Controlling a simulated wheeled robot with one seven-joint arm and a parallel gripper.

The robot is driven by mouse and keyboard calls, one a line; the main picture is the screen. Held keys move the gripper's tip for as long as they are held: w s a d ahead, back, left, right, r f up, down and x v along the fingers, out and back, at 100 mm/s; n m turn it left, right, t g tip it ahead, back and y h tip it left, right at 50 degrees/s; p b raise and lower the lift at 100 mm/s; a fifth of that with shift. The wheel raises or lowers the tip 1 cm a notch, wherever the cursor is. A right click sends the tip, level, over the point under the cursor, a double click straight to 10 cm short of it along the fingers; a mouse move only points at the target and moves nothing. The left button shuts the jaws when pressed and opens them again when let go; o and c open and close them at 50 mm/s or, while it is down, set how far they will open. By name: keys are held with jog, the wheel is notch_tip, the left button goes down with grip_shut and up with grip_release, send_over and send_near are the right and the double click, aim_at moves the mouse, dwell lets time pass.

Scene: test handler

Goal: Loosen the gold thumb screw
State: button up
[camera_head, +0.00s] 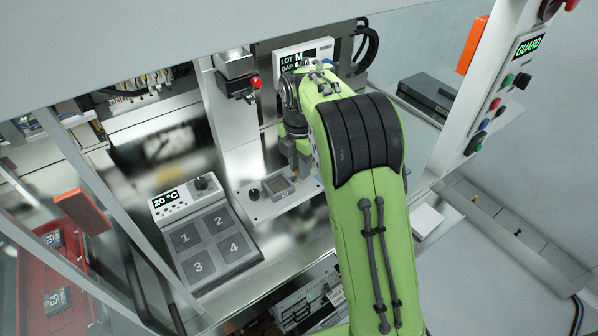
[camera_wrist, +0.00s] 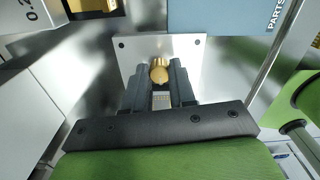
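The gold thumb screw (camera_wrist: 159,72) shows in the wrist view as a small round brass knob in front of a pale metal plate (camera_wrist: 190,48) with dark corner screws. My gripper (camera_wrist: 160,86) has one dark finger on each side of the knob, with the fingertips close to it. I cannot tell whether they touch it. In the head view my gripper (camera_head: 300,165) is low over the right end of a light plate (camera_head: 262,209), and the thumb screw is hidden there behind my arm.
A block with numbered pads (camera_head: 247,252) and a 20 °C display stands left of the plate. A red-knobbed unit (camera_head: 238,75) hangs above, near the LOT display (camera_head: 291,58). A blue PARTS panel (camera_wrist: 215,17) is close above the metal plate. The guard panel (camera_head: 497,90) stands at the right.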

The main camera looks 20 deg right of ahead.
jog(key=shift+c, duration=0.3)
jog(key=n+b, duration=0.1)
jog(key=n, duration=0.1)
jog(key=shift+w+f+n, duration=0.1)
jog(key=shift+n, duration=0.6)
jog(key=shift+f+n+b, duration=0.1)
jog(key=shift+n+b, duration=0.8)
jog(key=shift+n, duration=0.3)
jog(key=shift+r+n, duration=0.2)
jog(key=shift+n, duration=0.2)
jog(key=shift+f+n+b, duration=0.2)
jog(key=shift+n+b, duration=0.35)
jog(key=shift+n, duration=0.15)
jog(key=shift+n+b, duration=0.35)
jog(key=shift+n, duration=0.35)
jog(key=shift+r, duration=0.2)
jog(key=shift+f+n+b, duration=0.2)
jog(key=shift+n+b, duration=0.15)
jog(key=shift+n, duration=1.35)
jog(key=shift+r, duration=0.2)
jog(key=shift+f+n+b, duration=0.1)
jog(key=shift+n+b, duration=0.35)
jog(key=shift+n, duration=1.25)
jog(key=n, duration=0.3)
jog(key=o, duration=0.5)
